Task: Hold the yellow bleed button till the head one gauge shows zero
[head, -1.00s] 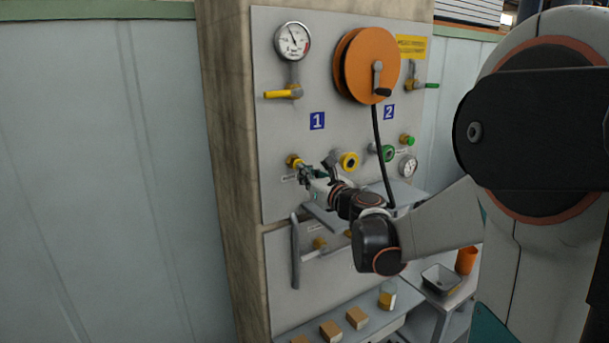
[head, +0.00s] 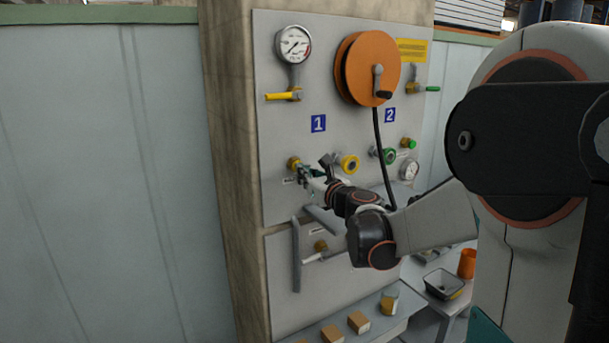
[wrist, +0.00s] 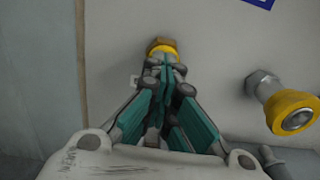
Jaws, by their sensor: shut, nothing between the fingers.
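The yellow bleed button (head: 293,162) is on the grey panel at the left, below the blue number 1 plate. It also shows in the wrist view (wrist: 160,46) as a yellow ring with a brass nut. My gripper (head: 304,172) is shut and empty, its fingertips in front of the button. In the wrist view the shut fingertips (wrist: 165,64) overlap the button's front and appear to touch it; its face is hidden behind them. The head one gauge (head: 293,44) is the white dial at the panel's upper left. Its needle appears to point to the lower left; the numbers are too small to read.
A yellow lever (head: 283,96) sits below the gauge. A yellow-ringed coupling (head: 348,165) stands right of my gripper, with a green one (head: 387,155) beyond. An orange reel (head: 367,68) with a hanging black hose is above. A shelf (head: 345,318) holds small blocks below.

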